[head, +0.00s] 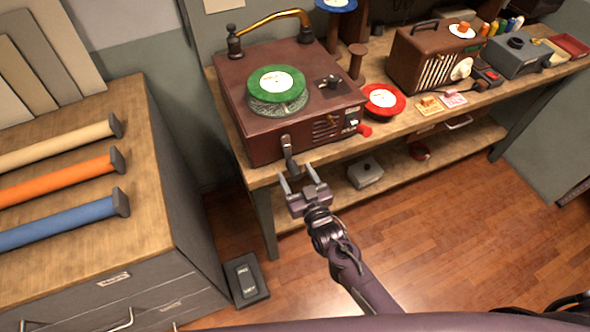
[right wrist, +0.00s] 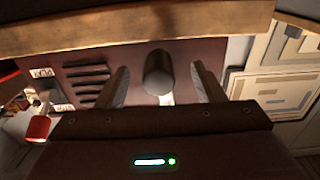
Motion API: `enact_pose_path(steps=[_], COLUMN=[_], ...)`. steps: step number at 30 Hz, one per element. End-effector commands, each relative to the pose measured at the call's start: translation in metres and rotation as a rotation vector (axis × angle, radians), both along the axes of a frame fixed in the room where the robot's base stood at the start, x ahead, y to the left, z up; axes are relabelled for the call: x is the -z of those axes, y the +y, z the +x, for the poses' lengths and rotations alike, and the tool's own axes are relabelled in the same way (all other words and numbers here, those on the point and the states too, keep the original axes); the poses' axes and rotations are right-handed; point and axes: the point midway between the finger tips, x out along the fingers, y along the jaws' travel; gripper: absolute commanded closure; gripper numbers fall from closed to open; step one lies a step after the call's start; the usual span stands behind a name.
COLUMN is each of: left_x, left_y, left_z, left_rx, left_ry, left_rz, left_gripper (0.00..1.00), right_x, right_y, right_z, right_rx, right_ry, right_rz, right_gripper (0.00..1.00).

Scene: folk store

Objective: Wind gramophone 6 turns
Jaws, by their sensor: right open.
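The gramophone (head: 240,112) is a dark red box on the wooden bench, with a green record (head: 276,83) on its turntable and a brass tonearm (head: 273,17) behind. Its dark crank (head: 287,147) hangs down on the front face. My right gripper (head: 296,174) is open just in front of the crank's lower end. In the right wrist view the round dark crank handle (right wrist: 160,73) shows between the two spread fingers, with a gap on each side. The handle's contact with the fingers is not visible. My left gripper is out of view.
A red record (head: 383,101) lies right of the gramophone, near a brown radio (head: 436,57). A wooden-topped cabinet (head: 60,245) with cloth rolls stands left. A grey box (head: 365,173) sits on the lower shelf. A dark pedal-like box (head: 246,280) is on the floor.

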Motion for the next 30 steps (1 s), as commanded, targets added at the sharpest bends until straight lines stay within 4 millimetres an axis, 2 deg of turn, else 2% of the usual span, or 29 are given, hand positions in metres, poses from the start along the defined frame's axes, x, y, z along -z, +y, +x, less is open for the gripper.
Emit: enact_pose_path(steps=[24,30], left_x=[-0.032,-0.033], left_y=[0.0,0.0], left_z=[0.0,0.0], left_rx=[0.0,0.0], left_ry=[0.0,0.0], left_rz=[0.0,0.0], left_gripper=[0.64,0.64], right_x=[-0.001,0.0], right_y=[-0.02,-0.022], right_z=[-0.063,-0.069], right_rx=[0.0,0.0], right_ry=[0.002,-0.001], right_rz=[-0.001,0.0], right_gripper=[0.38,0.38])
